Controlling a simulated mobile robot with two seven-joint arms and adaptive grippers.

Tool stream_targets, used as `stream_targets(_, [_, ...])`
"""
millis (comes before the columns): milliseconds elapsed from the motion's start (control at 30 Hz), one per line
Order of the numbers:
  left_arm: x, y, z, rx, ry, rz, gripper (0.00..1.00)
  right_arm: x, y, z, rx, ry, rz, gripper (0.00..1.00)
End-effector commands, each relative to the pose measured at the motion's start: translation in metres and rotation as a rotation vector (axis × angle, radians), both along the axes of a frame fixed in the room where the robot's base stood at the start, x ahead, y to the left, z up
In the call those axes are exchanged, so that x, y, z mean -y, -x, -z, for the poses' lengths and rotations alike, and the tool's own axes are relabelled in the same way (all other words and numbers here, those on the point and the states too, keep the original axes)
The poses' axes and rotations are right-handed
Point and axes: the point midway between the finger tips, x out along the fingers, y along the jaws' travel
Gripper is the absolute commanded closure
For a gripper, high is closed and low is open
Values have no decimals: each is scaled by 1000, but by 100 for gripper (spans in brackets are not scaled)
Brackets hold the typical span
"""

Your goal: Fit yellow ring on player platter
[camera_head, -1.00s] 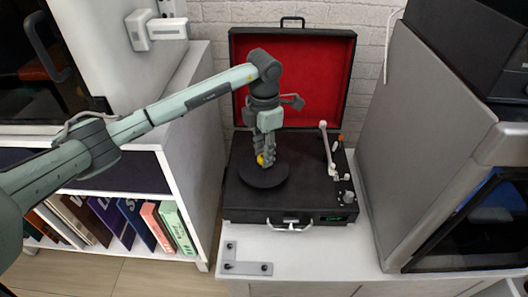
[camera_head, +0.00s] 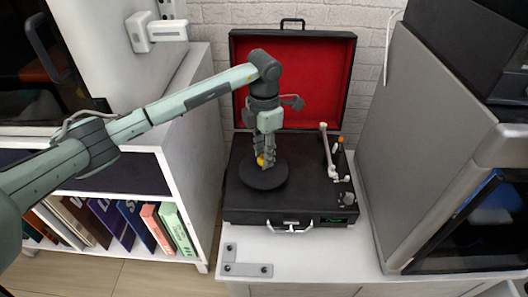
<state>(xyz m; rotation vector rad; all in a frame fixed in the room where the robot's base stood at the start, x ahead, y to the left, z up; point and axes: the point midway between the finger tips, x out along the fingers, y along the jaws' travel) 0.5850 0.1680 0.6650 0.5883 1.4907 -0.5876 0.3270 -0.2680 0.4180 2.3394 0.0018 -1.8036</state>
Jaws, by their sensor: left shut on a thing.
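The record player (camera_head: 290,207) stands open on the white cabinet, its red-lined lid (camera_head: 328,75) raised at the back. Its round black platter (camera_head: 262,180) lies at the left of the deck. My left gripper (camera_head: 263,161) points down over the platter and is shut on the yellow ring (camera_head: 260,160). Only a small yellow part shows; the fingers hide the rest. The ring is at or just above the platter's middle; I cannot tell whether it touches. The platter's spindle is hidden. My right gripper is not in view.
The player's white tonearm (camera_head: 328,150) stands right of the platter. A grey metal bracket (camera_head: 248,268) lies on the white cabinet top (camera_head: 310,270) in front. A large grey machine (camera_head: 425,150) closes the right side. A bookshelf (camera_head: 140,165) stands at the left.

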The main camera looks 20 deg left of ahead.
Motion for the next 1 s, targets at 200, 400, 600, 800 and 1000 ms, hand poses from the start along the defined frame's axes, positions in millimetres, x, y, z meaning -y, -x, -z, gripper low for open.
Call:
stream_targets(200, [0, 0, 0, 0, 0, 1, 86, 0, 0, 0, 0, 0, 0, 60])
stream_targets(400, [0, 0, -4, 1, -1, 1, 86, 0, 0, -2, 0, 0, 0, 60])
stream_targets(600, [0, 0, -10, 1, -1, 1, 86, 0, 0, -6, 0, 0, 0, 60])
stream_targets(800, [0, 0, -15, 1, -1, 1, 86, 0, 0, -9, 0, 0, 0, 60])
stream_targets(1000, [0, 0, -16, 1, -1, 1, 86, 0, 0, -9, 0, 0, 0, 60])
